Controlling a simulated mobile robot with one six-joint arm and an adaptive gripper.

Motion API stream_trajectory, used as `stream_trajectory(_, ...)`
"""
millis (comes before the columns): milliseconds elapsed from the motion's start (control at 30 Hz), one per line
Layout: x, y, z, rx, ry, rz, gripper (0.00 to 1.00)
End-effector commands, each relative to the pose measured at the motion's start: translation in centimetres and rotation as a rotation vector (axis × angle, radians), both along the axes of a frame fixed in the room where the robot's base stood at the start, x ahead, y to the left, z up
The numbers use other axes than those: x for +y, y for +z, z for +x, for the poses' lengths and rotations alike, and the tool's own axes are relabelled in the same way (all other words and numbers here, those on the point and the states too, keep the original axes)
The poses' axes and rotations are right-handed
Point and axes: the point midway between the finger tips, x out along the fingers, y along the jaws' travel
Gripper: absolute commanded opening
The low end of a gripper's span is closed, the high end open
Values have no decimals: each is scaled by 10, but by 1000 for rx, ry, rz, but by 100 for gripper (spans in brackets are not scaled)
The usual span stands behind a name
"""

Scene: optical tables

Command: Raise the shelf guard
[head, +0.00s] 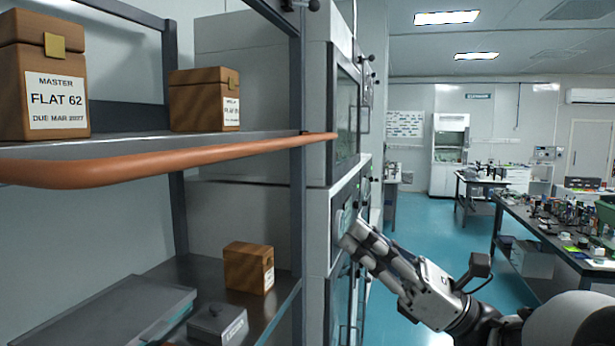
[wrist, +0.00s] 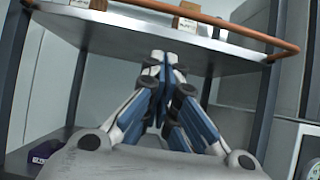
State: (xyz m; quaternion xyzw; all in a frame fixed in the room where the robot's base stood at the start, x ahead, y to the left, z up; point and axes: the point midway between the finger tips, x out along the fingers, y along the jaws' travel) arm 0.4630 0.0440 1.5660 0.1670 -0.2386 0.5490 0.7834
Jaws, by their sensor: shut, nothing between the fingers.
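The shelf guard (head: 170,162) is a copper-orange rail along the front of the upper shelf (head: 140,143). In the head view it lies at about the height of the shelf board, in front of its edge. In the wrist view the guard (wrist: 240,33) crosses the upper right, by the shelf's edge. My gripper (head: 350,234) is shut and empty. In the head view it appears right of the shelf and lower than the guard, apart from it. In the wrist view its closed fingertips (wrist: 160,62) point toward the shelf's underside.
Wooden boxes (head: 42,80) (head: 204,100) stand on the upper shelf behind the guard. A wooden box (head: 249,268) and grey cases (head: 110,312) (head: 218,325) are on the lower shelf. A dark upright post (head: 298,200) and instrument cabinets (head: 345,110) stand beside the shelf. Blue floor (head: 425,215) is open beyond.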

Motion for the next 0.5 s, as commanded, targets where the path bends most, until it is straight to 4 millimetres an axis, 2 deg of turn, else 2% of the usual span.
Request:
stream_trajectory(167, 11, 7, 3, -1, 3, -3, 0)
stream_trajectory(500, 66, 46, 22, -2, 5, -3, 0)
